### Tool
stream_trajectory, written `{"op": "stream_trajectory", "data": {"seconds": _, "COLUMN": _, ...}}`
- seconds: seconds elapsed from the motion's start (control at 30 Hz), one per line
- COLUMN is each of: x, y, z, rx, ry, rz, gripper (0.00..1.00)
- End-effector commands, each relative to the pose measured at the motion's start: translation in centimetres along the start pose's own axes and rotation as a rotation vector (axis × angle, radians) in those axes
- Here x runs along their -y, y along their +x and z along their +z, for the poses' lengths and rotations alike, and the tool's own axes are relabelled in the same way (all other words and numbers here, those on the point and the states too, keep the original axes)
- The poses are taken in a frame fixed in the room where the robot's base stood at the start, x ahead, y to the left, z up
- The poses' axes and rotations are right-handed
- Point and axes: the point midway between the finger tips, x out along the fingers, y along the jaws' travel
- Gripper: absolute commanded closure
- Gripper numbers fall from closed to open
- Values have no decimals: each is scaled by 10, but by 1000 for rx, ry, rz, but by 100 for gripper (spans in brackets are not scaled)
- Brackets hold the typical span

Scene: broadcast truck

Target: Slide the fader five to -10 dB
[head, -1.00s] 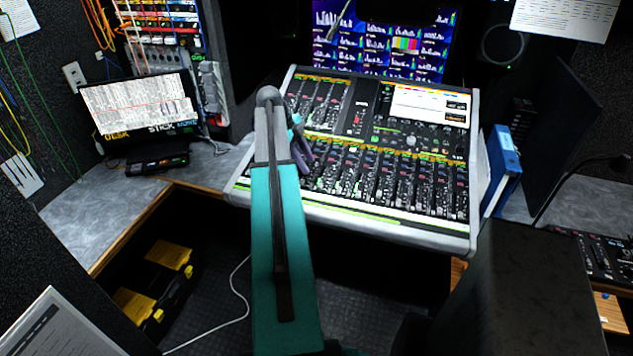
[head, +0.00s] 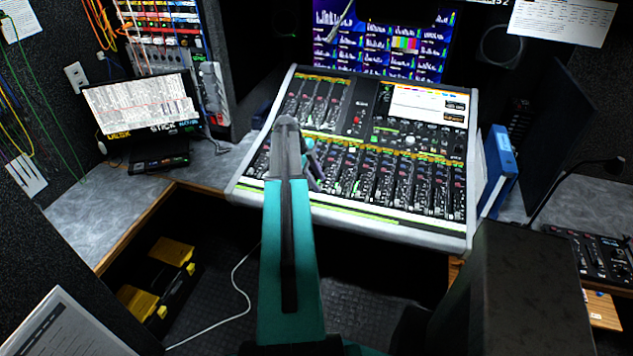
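The mixing console (head: 350,222) stands on the desk at the centre, with a lower bank of several channel strips and faders (head: 395,185) and a shorter bank at its upper left. Fader five and its dB marks are too small to pick out. My teal and grey arm reaches over the console's front left and covers some of the lower strips. My gripper (head: 314,178) is mostly hidden behind the arm, low over the left part of the lower bank. I cannot tell whether its fingers are open or touch a fader.
A monitor wall (head: 375,45) rises behind the console. A blue binder (head: 499,165) stands close to its right side. A screen (head: 142,104) sits on the left desk. A black and yellow case (head: 160,283) and a white cable (head: 240,290) lie on the floor.

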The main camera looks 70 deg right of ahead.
Motion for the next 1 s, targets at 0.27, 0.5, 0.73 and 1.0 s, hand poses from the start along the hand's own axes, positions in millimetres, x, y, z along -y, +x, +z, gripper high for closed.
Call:
{"op": "stream_trajectory", "data": {"seconds": 0.27, "x": 0, "y": 6, "z": 0, "rx": 0, "ry": 0, "rz": 0, "gripper": 62}}
{"op": "stream_trajectory", "data": {"seconds": 0.5, "x": 0, "y": 5, "z": 0, "rx": 0, "ry": 0, "rz": 0, "gripper": 76}}
{"op": "stream_trajectory", "data": {"seconds": 0.73, "x": 0, "y": 5, "z": 0, "rx": 0, "ry": 0, "rz": 0, "gripper": 100}}
{"op": "stream_trajectory", "data": {"seconds": 1.0, "x": 6, "y": 6, "z": 1, "rx": 0, "ry": 1, "rz": -1, "gripper": 100}}
